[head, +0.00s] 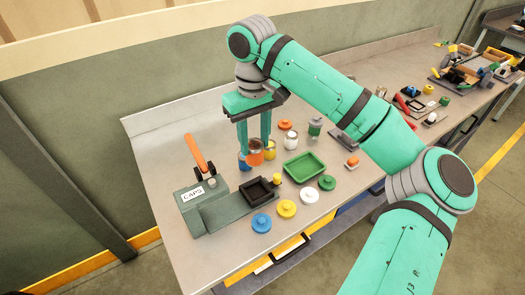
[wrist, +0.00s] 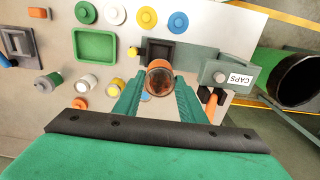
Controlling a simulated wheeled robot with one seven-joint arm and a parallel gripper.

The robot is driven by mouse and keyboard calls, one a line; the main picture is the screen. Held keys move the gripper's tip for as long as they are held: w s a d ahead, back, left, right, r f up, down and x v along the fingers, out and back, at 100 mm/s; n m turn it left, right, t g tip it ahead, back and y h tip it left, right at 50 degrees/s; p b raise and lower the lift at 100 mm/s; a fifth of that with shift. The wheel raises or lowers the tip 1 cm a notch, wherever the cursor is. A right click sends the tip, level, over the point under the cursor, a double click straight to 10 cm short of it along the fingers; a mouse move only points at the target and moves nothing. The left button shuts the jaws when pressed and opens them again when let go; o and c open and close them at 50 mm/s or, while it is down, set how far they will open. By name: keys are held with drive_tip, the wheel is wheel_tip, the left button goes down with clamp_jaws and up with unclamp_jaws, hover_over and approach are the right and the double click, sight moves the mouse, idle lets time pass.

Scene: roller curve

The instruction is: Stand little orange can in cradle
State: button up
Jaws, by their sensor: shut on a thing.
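My gripper (head: 254,148) is shut on the little orange can (head: 254,158), held upright between the two teal fingers. The wrist view shows the can (wrist: 159,78) from above, open at the top with a brownish inside. The cradle (head: 247,190) is a dark square holder with raised walls on the grey base of the capping press. In the head view the can is behind and above the cradle, apart from it. In the wrist view the cradle (wrist: 174,51) lies just beyond the can, partly hidden by it.
The press block (head: 186,207) marked CAPS has an orange lever (head: 195,150) standing up. A yellow knob (head: 277,179) is at the cradle's side. A green tray (head: 304,166), several loose caps and several other cans stand close by on the bench.

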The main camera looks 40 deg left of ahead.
sight(257, 163)
drive_tip(key=f, duration=0.7)
drive_tip(key=shift+w+f, duration=0.2)
drive_tip(key=shift+f, duration=0.15)
drive_tip(key=shift+d+f, duration=0.15)
drive_tip(key=shift+f, duration=0.35)
wheel_tip(257, 163, down, 3)
drive_tip(key=shift+s+f, duration=0.15)
drive_tip(key=shift+f, duration=0.05)
drive_tip(key=shift+f, duration=0.15)
idle(0.5)
drive_tip(key=shift+f, duration=1.05)
idle(1.0)
drive_tip(key=o, duration=1.6)
drive_tip(key=shift+o, duration=0.2)
